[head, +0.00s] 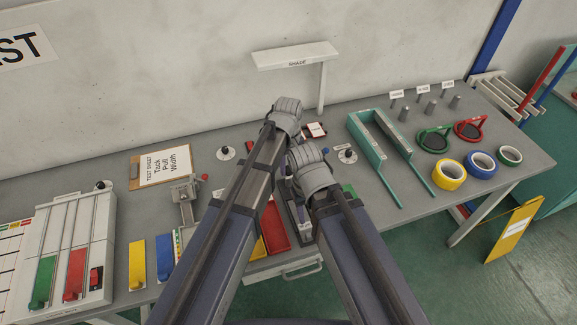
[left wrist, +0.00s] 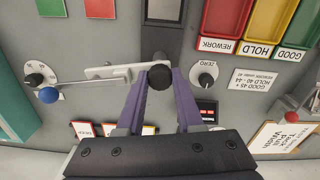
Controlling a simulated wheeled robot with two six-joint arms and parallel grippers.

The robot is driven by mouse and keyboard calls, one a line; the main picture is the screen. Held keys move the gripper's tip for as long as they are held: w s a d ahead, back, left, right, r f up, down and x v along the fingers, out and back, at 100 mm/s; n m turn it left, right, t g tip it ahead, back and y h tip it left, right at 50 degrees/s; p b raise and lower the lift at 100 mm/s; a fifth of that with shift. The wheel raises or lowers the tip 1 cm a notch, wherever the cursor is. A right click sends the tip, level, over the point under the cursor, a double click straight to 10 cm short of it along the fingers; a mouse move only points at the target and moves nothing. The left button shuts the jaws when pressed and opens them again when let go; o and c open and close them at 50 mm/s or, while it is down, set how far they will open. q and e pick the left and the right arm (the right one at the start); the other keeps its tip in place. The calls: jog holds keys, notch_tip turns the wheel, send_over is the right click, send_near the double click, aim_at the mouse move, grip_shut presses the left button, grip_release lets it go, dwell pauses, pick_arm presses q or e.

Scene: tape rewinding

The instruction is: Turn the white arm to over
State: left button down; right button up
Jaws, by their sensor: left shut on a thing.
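A thin white arm (left wrist: 105,80) runs across the left wrist view, from near a dial (left wrist: 38,78) at the left to a round black knob (left wrist: 161,77) at its right end. The purple fingers of my left gripper (left wrist: 160,84) are shut on this knob, one on each side. A blue ball (left wrist: 48,95) sits beside the dial at the arm's far end. I cannot read the small marks on that dial. In the head view my left wrist hides the arm and the jaws. My right wrist (head: 310,170) is close beside the left, its jaws hidden.
A dial marked ZERO (left wrist: 204,78) stands right of the knob. Red, yellow and green trays (left wrist: 225,18) lie beyond it. In the head view a shade (head: 295,55) on a post stands at the back, and a green U-shaped frame (head: 376,150) and tape rolls (head: 449,174) lie right.

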pick_arm(q)
jog(key=shift+m, duration=0.3)
jog(key=m, duration=0.4)
jog(key=shift+m, duration=0.3)
jog(key=m, duration=0.4)
jog(key=shift+m, duration=0.3)
jog(key=m, duration=1)
jog(key=c, duration=0.5)
grip_release()
jog(key=shift+c, duration=0.2)
